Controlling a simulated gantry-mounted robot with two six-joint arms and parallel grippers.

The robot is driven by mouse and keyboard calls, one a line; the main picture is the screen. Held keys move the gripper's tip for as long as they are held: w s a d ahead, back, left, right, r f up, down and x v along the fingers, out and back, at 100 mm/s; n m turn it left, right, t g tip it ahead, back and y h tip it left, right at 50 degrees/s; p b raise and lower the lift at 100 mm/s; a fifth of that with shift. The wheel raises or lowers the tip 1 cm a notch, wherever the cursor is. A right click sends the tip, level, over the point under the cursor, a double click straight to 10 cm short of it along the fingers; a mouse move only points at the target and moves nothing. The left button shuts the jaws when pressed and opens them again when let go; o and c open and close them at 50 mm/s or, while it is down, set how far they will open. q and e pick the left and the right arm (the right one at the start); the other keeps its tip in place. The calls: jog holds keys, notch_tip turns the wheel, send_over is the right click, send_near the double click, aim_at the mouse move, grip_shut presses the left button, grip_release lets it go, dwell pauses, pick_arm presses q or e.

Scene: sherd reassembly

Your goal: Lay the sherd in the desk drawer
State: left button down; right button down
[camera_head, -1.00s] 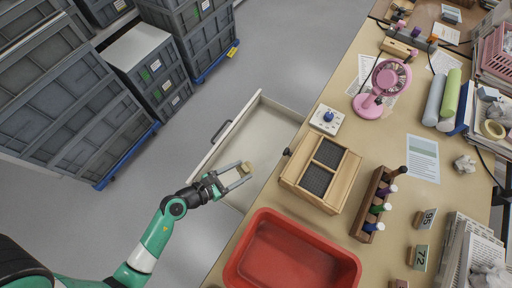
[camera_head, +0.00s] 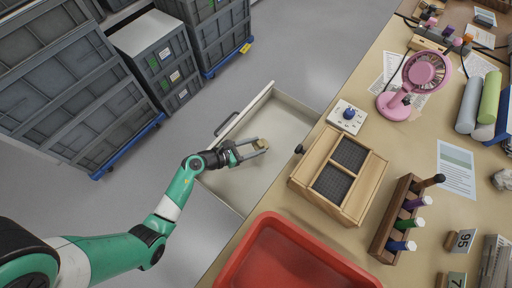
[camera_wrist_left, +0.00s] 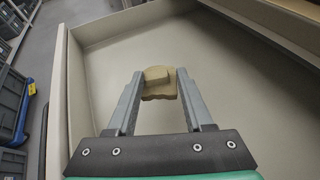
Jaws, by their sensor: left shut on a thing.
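My left gripper (camera_head: 262,147) is over the open desk drawer (camera_head: 272,113), and its arm comes in from the left across the drawer's front. It is shut on a small tan sherd (camera_head: 262,142). In the left wrist view the sherd (camera_wrist_left: 158,84) sits between the two fingertips, with the pale, empty drawer floor (camera_wrist_left: 220,60) beyond and below it. I cannot tell how high the sherd is above the floor. My right gripper is not in view.
A wooden box with dark mesh panels (camera_head: 338,175) and a red tray (camera_head: 290,260) stand on the desk beside the drawer. A bottle rack (camera_head: 390,225), a pink fan (camera_head: 412,85) and a dial box (camera_head: 346,116) are farther right. Grey crates (camera_head: 80,90) stand on the floor at left.

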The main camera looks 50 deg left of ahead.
aim_at(256, 148)
pick_arm(q)
jog(key=shift+w+a, duration=0.1)
jog(key=f+b, duration=0.2)
jog(key=f, duration=0.1)
jog(key=f+b, duration=0.1)
jog(key=b, duration=0.1)
jog(key=shift+w+a+f, duration=0.15)
jog(key=shift+w+a, duration=0.1)
jog(key=shift+w, duration=0.1)
jog(key=shift+s+r, duration=0.1)
jog(key=shift+r, duration=0.1)
jog(key=shift+c, duration=0.9)
grip_release()
jog(key=shift+r+p, duration=0.1)
jog(key=shift+p, duration=0.2)
jog(key=p+v, duration=0.5)
jog(key=v, duration=0.6)
jog(key=shift+s+r, duration=0.1)
jog(key=shift+s, duration=0.05)
jog(key=shift+s+r, duration=0.1)
jog(key=shift+s, duration=0.2)
